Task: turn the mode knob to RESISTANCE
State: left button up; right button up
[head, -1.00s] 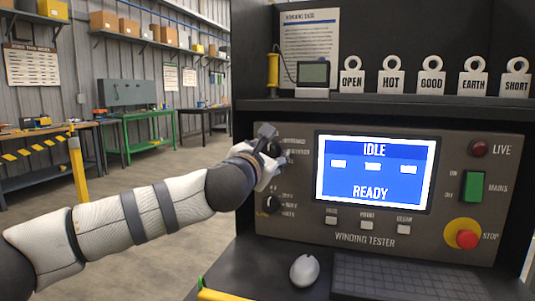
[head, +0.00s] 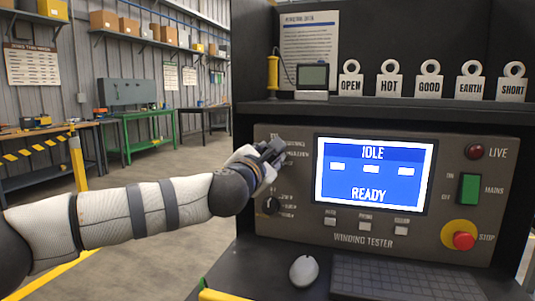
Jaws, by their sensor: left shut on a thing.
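The winding tester (head: 375,237) has a dark panel with a lit screen (head: 370,175) reading IDLE and READY. My left gripper (head: 271,152) is at the upper left of the panel, shut on the mode knob. The gripper hides the knob, so its pointer cannot be read. Small labels for it (head: 298,150) show just right of the gripper, partly covered and too blurred to read surely. A second black knob (head: 271,205) sits lower on the panel, below my wrist, with its own labels. My right gripper is not in view.
Three small buttons (head: 365,227) lie under the screen. At the right are a green mains switch (head: 469,188) and a red stop button (head: 464,240). A mouse (head: 304,270) and keyboard (head: 400,280) lie on the desk. Several tagged weights (head: 431,82) stand on the shelf above.

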pick_arm(q)
jog(key=m+p, duration=0.1)
jog(key=m, duration=0.4)
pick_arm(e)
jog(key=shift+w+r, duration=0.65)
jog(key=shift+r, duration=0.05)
pick_arm(q)
jog(key=shift+m, duration=0.3)
jog(key=o, duration=1.1)
jog(key=shift+o, duration=0.2)
jog(key=v, duration=1.2)
